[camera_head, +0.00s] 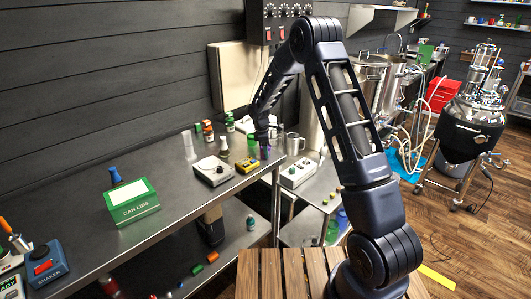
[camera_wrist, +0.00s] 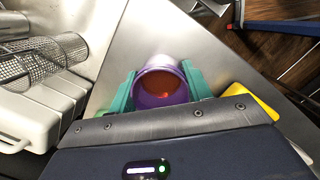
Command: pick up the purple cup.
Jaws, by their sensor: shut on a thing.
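The purple cup (camera_wrist: 148,98) shows in the wrist view, its open mouth toward the camera and its inside reddish brown. My gripper (camera_wrist: 158,92) has its two green fingers on either side of the cup, shut on it. In the head view the purple cup (camera_head: 265,152) is a small purple patch beneath my gripper (camera_head: 261,143), near the right end of the steel counter (camera_head: 170,185). My gripper partly hides it there. I cannot tell whether the cup touches the counter.
A yellow device (camera_head: 247,165) and a white scale (camera_head: 212,170) stand left of my gripper. A metal jug (camera_head: 294,144) and a white box with knobs (camera_head: 298,173) are to the right. A green can-lids box (camera_head: 132,202) sits farther left. The counter's front strip is clear.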

